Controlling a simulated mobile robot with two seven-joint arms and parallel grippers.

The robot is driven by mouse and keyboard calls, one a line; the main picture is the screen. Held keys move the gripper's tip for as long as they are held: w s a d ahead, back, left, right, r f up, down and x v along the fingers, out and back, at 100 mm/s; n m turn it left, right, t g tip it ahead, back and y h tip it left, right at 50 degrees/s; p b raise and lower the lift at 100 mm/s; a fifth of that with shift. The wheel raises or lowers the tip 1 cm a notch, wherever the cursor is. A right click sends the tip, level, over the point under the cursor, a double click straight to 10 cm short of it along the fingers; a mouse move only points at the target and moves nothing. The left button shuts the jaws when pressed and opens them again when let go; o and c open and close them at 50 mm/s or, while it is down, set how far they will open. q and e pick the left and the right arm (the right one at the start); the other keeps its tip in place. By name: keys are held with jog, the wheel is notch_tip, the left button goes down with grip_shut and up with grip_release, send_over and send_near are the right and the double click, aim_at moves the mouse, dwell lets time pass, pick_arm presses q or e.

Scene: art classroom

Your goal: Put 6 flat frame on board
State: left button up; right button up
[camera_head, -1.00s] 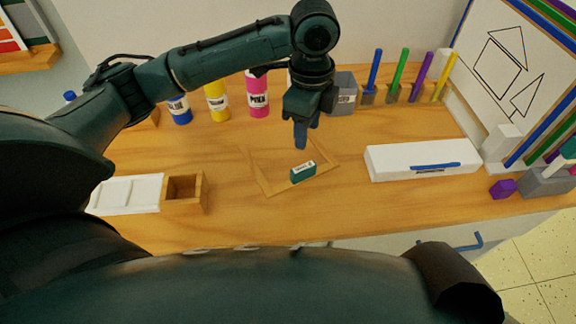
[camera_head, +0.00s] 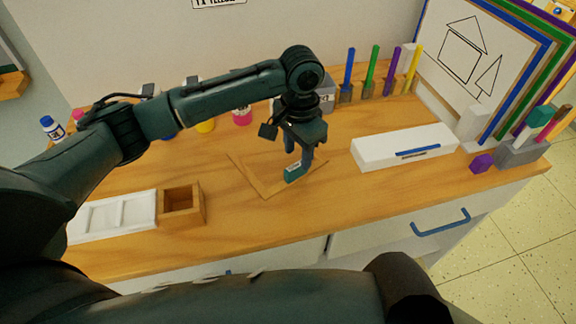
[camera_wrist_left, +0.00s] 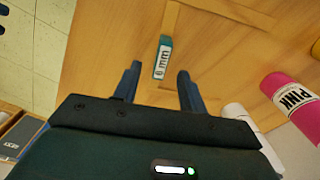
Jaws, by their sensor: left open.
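A small teal block (camera_head: 291,174) with a white label lies at the near edge of a thin wooden frame outline (camera_head: 262,188) on the table. In the left wrist view its label seems to read "6 mm" (camera_wrist_left: 162,60). My left gripper (camera_head: 300,165) points down over the block, and one finger partly hides it. In the left wrist view the gripper (camera_wrist_left: 157,78) is open, with the block just beyond and between its fingertips, not gripped. A white board (camera_head: 452,45) with a house-like line drawing leans at the back right. My right gripper is not in view.
A white box with a blue pen (camera_head: 375,150) lies right of the gripper. Upright markers (camera_head: 371,70) stand behind it. An open wooden box (camera_head: 180,205) and a white tray (camera_head: 112,217) are at the left. Paint bottles stand along the back. The front table middle is clear.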

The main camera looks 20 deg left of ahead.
aim_at(296, 165)
pick_arm(q)
jog(key=shift+a+f, duration=0.1)
jog(key=shift+f, duration=2.7)
jog(key=shift+c, duration=0.2)
grip_shut()
